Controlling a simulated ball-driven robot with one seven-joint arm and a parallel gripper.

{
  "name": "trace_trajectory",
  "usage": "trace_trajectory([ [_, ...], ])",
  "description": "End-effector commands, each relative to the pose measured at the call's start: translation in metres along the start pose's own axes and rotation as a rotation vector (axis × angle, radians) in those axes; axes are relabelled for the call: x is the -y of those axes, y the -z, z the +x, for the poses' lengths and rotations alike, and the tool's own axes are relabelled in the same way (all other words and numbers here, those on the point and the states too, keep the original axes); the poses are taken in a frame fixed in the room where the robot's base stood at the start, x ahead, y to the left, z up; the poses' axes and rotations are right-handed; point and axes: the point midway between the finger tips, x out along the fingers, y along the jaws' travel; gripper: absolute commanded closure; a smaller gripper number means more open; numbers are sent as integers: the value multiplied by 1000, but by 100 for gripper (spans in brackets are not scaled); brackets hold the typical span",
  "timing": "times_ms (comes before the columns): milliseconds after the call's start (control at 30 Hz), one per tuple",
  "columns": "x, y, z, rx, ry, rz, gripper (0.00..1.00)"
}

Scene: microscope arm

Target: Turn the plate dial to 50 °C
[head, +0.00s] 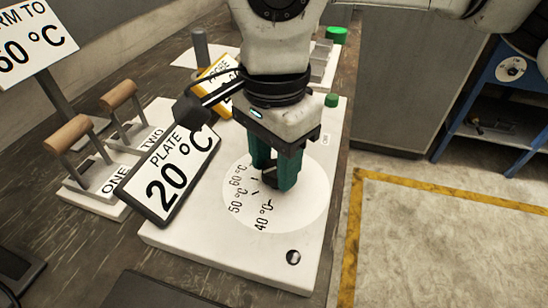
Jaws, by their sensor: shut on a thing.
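The plate dial is a dark knob (269,182) at the middle of a white round scale (300,205) on a white plate unit (225,250). The marks 60 °C, 50 °C and 40 °C show on the scale's left and lower side; the rest is hidden by my gripper. My gripper (274,180) points down over the scale, its green fingers shut on the knob. The knob is mostly covered, and I cannot tell which mark it points to. A tilted display (172,172) reads PLATE 20 °C.
At left stand two wooden-handled levers (67,134) labelled ONE and TWO. A sign (35,40) ending in "RM TO" and a temperature is cut off at upper left. A yellow-edged sign (215,80) stands behind. A small black knob (293,257) sits at the unit's front corner.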

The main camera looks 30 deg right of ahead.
Motion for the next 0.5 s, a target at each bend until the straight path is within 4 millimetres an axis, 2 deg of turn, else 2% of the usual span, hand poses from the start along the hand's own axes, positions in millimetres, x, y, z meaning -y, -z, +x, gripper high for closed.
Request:
trace_trajectory([
  [167, 0, 0, 0, 0, 1, 2, 88],
  [200, 0, 0, 0, 0, 1, 2, 53],
  [433, 0, 0, 0, 0, 1, 2, 31],
  [500, 0, 0, 0, 0, 1, 2, 31],
])
